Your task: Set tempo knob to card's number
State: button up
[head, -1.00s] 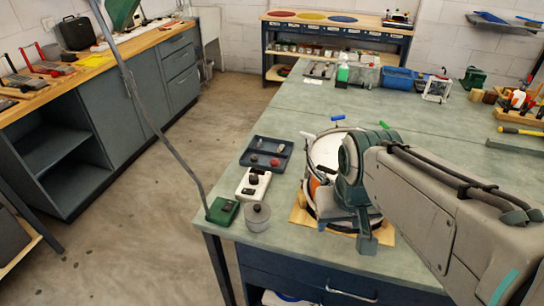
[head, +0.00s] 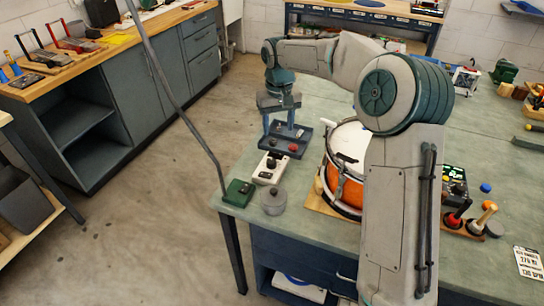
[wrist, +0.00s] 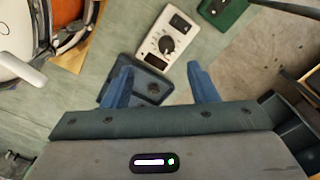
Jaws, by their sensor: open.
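The tempo box is a white unit (head: 270,168) with a black knob, on the bench's left side. In the wrist view the white unit (wrist: 166,42) shows its round black knob (wrist: 166,44) and a dark window; the dial marks are too small to read. A white card (head: 529,263) with black print lies at the right edge of the head view; its number is not surely readable. My gripper (wrist: 160,70) is open and empty. In the head view my gripper (head: 279,132) points down above the dark tray, just behind the white unit. The knob is not between the fingers.
A dark blue tray (head: 303,143) holds small red and dark pieces. A green lamp base (head: 238,192) and a grey round pot (head: 273,201) stand at the bench's front left. An orange drum (head: 346,187) stands right of the white unit. Bench edge is close by on the left.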

aim_at(272, 160)
jog(key=shift+y, duration=0.3)
jog(key=f, duration=0.5)
jog(key=w+a+f+p, duration=0.1)
jog(key=f, duration=0.4)
jog(key=w+f+p, duration=0.1)
jog(key=f, duration=0.4)
jog(key=shift+w+a+f, duration=0.25)
jog(key=shift+a+f, duration=0.05)
jog(key=shift+a, duration=0.1)
jog(key=c, duration=1)
